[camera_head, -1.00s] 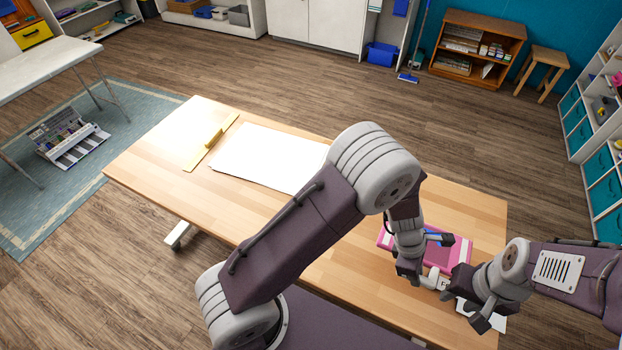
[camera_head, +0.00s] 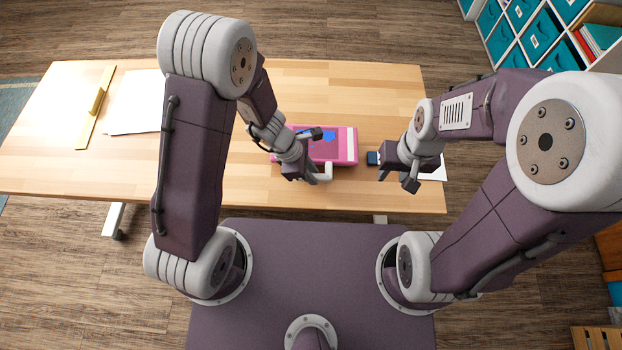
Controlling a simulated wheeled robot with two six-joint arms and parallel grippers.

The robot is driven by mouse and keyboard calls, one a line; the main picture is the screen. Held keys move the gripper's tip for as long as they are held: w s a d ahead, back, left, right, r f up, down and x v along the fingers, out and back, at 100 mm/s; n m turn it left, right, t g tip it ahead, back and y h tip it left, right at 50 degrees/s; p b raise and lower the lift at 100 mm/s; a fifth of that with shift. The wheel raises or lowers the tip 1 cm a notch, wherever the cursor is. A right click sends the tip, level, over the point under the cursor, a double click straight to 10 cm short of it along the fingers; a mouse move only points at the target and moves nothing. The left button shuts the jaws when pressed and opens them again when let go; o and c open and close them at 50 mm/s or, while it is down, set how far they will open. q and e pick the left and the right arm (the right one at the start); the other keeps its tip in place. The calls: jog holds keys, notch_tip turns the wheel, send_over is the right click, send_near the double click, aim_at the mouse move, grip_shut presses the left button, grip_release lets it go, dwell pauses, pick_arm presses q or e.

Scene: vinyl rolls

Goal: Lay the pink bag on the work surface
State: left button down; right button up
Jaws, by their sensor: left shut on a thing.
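The pink bag (camera_head: 343,148) is a flat pink block with a paler band towards its right end and blue marks on top. It lies flat at, or just above, the front part of the wooden work surface (camera_head: 215,185); I cannot tell if it touches. My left gripper (camera_head: 316,155) is at the bag's front left and is shut on it, covering part of it. A small white piece (camera_head: 325,172) shows at the bag's front edge beside the gripper. My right gripper (camera_head: 383,160) is right of the bag and apart from it, with a small dark blue piece at its tip; its jaws are unclear.
White sheets (camera_head: 135,103) and a tan board with a raised strip (camera_head: 96,105) lie on the left of the work surface. A white sheet (camera_head: 434,170) lies partly under my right gripper. The back middle of the surface is clear. Shelves with teal bins (camera_head: 515,55) stand at back right.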

pick_arm(q)
notch_tip(320, 180, down, 4)
jog(key=shift+r+b, duration=0.25)
jog(key=shift+b, duration=0.45)
jog(key=shift+f, duration=0.15)
jog(key=shift+f, duration=0.1)
jog(key=c, duration=1.3)
grip_release()
jog(key=shift+o, duration=0.2)
